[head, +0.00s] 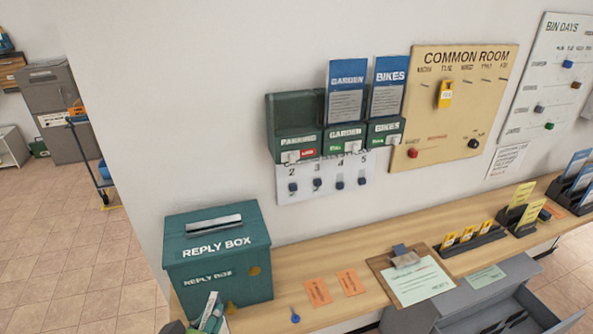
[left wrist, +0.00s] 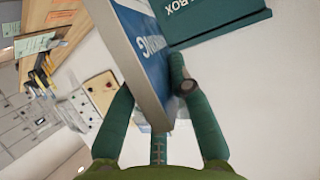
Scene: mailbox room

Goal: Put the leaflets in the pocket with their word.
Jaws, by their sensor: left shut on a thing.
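A dark green wall rack has three pockets marked PARKING (head: 298,146), GARDEN (head: 345,138) and BIKES (head: 386,130). A blue-topped GARDEN leaflet (head: 346,95) stands in the GARDEN pocket and a BIKES leaflet (head: 387,90) stands in the BIKES pocket. No leaflet shows in the PARKING pocket. My left gripper (head: 212,318) is low in the head view, in front of the reply box, and partly cut off. In the left wrist view its green fingers (left wrist: 150,88) are shut on a leaflet (left wrist: 143,45) with a blue band; its word is partly hidden and seems to end in "KING".
The green reply box (head: 218,262) stands on the wooden counter (head: 290,262) below and left of the rack. Orange cards (head: 318,292), a blue key-like item (head: 295,316) and a clipboard (head: 418,280) lie on the counter. A numbered hook panel (head: 325,179) hangs under the rack.

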